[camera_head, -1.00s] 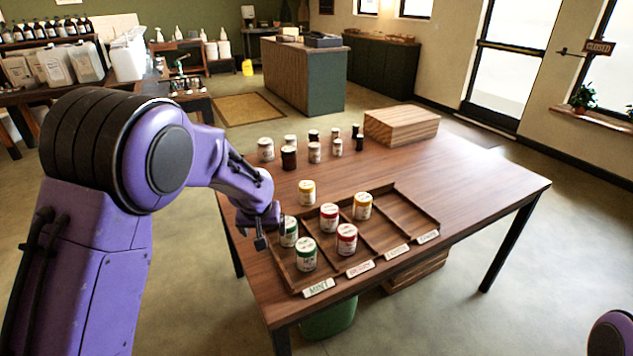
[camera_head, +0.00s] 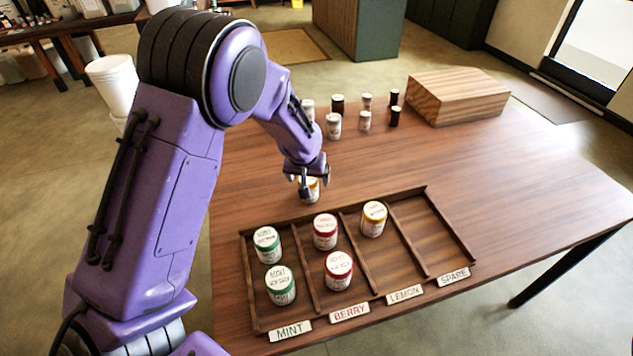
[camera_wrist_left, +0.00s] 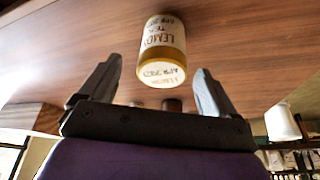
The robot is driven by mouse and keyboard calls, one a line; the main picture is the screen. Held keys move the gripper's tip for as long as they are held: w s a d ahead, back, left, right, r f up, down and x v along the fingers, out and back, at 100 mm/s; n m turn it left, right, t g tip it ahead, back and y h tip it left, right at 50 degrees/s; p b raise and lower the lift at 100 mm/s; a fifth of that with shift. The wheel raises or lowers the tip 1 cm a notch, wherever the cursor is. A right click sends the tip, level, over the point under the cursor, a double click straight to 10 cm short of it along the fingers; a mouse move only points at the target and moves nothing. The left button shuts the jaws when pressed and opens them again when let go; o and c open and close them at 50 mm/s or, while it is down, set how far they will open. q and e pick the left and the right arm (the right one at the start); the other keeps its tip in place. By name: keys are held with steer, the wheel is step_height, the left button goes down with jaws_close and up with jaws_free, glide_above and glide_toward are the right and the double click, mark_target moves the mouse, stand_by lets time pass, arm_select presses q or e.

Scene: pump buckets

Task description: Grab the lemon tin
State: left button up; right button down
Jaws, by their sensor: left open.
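The lemon tin (camera_head: 310,197) is white with a yellow band and stands on the table behind the tray. In the wrist view it also shows (camera_wrist_left: 163,45), with "LEMON TEA" lettering, upside down in the picture. My left gripper (camera_head: 314,183) is right at this tin and hides part of it in the head view. Its fingers (camera_wrist_left: 158,72) are open, one on each side of the tin, with gaps to both. A second yellow-banded tin (camera_head: 373,219) stands in the tray's LEMON compartment. My right gripper is not in view.
The wooden tray (camera_head: 425,237) holds two green tins under MINT and two red tins under BERRY; SPARE is empty. Several small jars (camera_head: 334,126) stand farther back beside a wooden box (camera_head: 458,96). The table's right side (camera_head: 530,190) is clear.

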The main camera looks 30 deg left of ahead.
arm_select(q)
steer(key=shift+s+a+f+p, duration=0.15)
steer(key=shift+s+f+p, duration=0.05)
steer(key=shift+s, duration=0.2)
steer(key=shift+s+a+f+p, duration=0.15)
steer(key=shift+s, duration=0.2)
steer(key=shift+w+a+f+p, duration=0.15)
steer(key=shift+w+f+p, duration=0.15)
steer(key=shift+f, duration=0.25)
steer(key=w+f, duration=0.1)
steer(key=f, duration=0.1)
steer(key=w+f, duration=0.2)
steer(key=shift+w+a, duration=0.15)
steer(key=shift+w, duration=0.05)
steer(key=shift+s+r, duration=0.35)
steer(key=shift+s, duration=0.05)
steer(key=shift+c, duration=1.3)
steer(key=shift+s+r, duration=0.15)
steer(key=shift+s, duration=0.05)
steer(key=c, duration=0.9)
steer(key=shift+w, duration=0.15)
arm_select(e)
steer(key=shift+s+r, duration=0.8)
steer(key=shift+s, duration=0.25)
